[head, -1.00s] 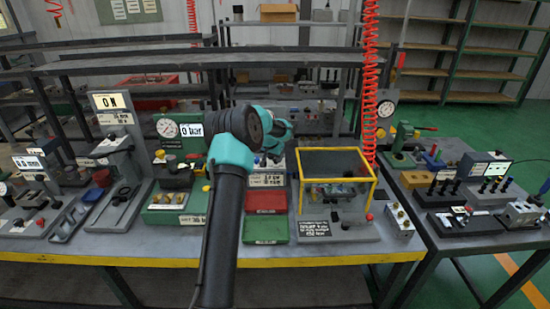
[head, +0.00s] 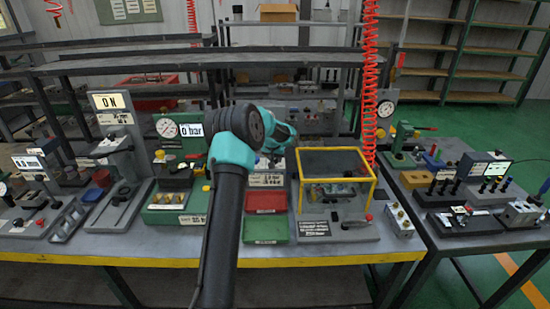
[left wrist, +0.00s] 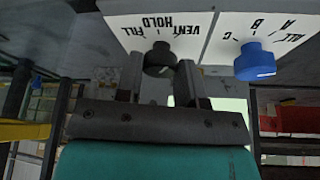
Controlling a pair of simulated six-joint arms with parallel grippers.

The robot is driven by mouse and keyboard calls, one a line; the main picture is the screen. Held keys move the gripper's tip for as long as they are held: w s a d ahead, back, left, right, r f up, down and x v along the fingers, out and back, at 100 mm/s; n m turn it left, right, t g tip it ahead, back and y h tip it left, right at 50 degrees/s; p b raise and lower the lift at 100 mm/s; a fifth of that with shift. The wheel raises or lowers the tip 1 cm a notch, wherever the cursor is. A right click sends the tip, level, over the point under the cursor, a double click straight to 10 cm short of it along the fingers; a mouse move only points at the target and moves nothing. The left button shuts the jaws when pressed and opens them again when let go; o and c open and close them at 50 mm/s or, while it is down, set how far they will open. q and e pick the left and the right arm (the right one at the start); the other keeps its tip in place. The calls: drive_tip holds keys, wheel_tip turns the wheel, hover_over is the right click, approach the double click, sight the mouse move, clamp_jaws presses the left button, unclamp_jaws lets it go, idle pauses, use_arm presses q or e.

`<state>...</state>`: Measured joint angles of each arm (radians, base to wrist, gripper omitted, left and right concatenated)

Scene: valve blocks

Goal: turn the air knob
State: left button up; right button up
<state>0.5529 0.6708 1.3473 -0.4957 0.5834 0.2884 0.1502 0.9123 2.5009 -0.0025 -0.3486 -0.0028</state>
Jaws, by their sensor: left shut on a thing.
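In the left wrist view, the black air knob (left wrist: 159,60) sits on a white plate marked FILL, HOLD and VENT. My left gripper (left wrist: 160,75) has one finger on each side of this knob and is shut on it. A blue knob (left wrist: 255,63) marked ALL, A, B, C is on the neighbouring white plate to the right, apart from the fingers. In the head view, my left gripper (head: 272,158) is small and partly hidden behind my teal arm, and the knob cannot be made out there. My right gripper is not in view.
A gauge unit (head: 178,128) reading 0 bar stands left of my arm. A red tray (head: 267,201) and a green tray (head: 265,229) lie in front of the gripper. A yellow-framed box (head: 336,195) stands to the right, near a hanging red coiled hose (head: 370,85).

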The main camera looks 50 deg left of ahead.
use_arm(q)
drive_tip(key=n, duration=0.3)
drive_tip(key=n+g+y, duration=0.1)
drive_tip(key=n, duration=0.1)
drive_tip(key=shift+w+d+n+g, duration=0.15)
drive_tip(key=shift+n+g, duration=0.15)
drive_tip(key=shift+n, duration=0.1)
idle(0.4)
drive_tip(key=o, duration=0.9)
drive_tip(key=shift+r, duration=0.1)
drive_tip(key=v, duration=1.1)
drive_tip(key=d+v, duration=0.1)
drive_tip(key=v, duration=0.5)
